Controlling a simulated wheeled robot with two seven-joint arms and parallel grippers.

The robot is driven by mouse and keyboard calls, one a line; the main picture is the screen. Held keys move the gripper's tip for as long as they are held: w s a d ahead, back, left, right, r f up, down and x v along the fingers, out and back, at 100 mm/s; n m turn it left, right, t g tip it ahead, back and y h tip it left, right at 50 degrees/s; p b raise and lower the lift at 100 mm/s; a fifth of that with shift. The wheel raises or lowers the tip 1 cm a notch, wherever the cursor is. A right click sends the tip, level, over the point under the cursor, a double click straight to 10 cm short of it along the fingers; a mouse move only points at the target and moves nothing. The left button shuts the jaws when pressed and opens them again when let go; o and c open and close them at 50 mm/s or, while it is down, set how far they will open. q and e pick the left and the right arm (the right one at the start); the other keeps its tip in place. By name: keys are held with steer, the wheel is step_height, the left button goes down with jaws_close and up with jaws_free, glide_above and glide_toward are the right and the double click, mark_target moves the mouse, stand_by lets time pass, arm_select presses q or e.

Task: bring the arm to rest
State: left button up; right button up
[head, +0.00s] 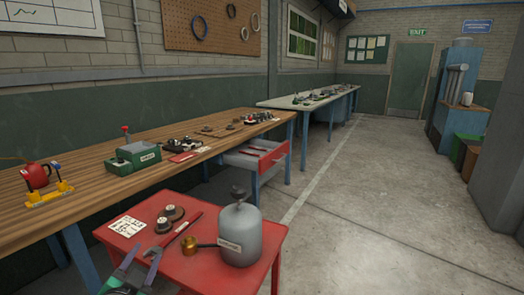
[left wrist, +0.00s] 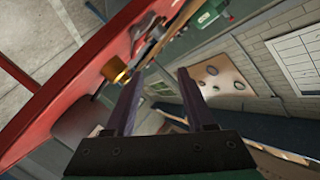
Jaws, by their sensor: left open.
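My left gripper (head: 142,262) shows at the bottom left of the head view, at the near left corner of the red cart (head: 205,270). Its two fingers stand apart with nothing between them. In the left wrist view the open fingers of my left gripper (left wrist: 158,95) point past the edge of the red cart (left wrist: 60,100), with the brass cup (left wrist: 115,70) up and to the left of them. The rest of the arm is mostly out of the head view. My right gripper is in neither view.
The cart holds a grey gas canister (head: 241,236), a brass cup with a handle (head: 190,245), small round weights and a paper card (head: 127,226). A wooden bench (head: 95,170) with tools runs along the left wall. The concrete floor (head: 375,210) at right is clear.

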arm_select(q)
steer(key=s+d+f+n+g+h, duration=0.1)
steer(key=s+d+f+n+g, duration=0.1)
steer(key=s+f+g, duration=0.6)
steer(key=s+d+f+n+g+h, duration=0.2)
steer(key=s+f+n+g, duration=0.15)
steer(key=s+f, duration=0.85)
step_height(320, 180, down, 18)
steer(key=s+r+m+g+p, duration=0.1)
steer(key=g+p, duration=0.1)
steer(key=p, duration=0.4)
steer(key=s+a+f+p, duration=0.1)
steer(key=s+f+p, duration=0.1)
steer(key=s+f, duration=0.3)
steer(key=s+a+f+g+p, duration=0.1)
steer(key=s+f, duration=0.5)
steer(key=s, duration=0.6)
steer(key=shift+s+a+f+p, duration=0.15)
steer(key=shift+s+a+p, duration=0.1)
steer(key=shift+a+p, duration=0.25)
steer(key=shift+d, duration=0.1)
